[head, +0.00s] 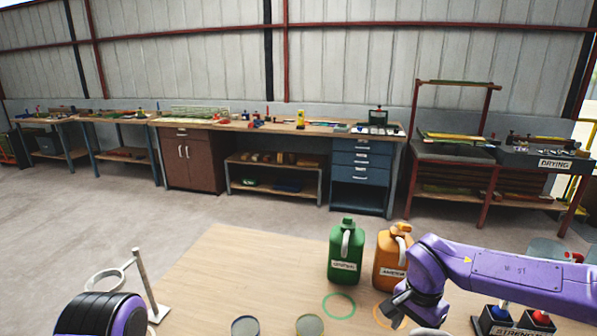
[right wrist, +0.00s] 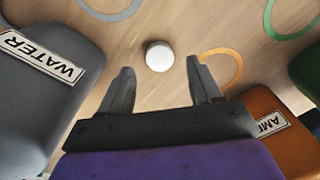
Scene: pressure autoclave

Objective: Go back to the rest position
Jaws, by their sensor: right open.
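My right gripper (head: 396,312) is at the front right of the wooden table, its purple arm coming in from the right. In the right wrist view its two fingers (right wrist: 160,80) are spread apart with nothing between them. A small white round object (right wrist: 158,56) lies beyond the fingertips, apart from them. An orange jug (head: 391,262) and a green jug (head: 346,258) stand behind the gripper. A grey jug labelled WATER (right wrist: 50,75) is left of the gripper in the right wrist view. Of my left arm only a purple and black link shows; its gripper is out of view.
The wooden table (head: 235,265) has bare room left of the jugs. A ring stand (head: 146,285) stands at left. Two round containers (head: 310,325) sit at the front edge. A green ring (head: 339,306) marks the tabletop. Red and blue buttons (head: 520,318) are at right.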

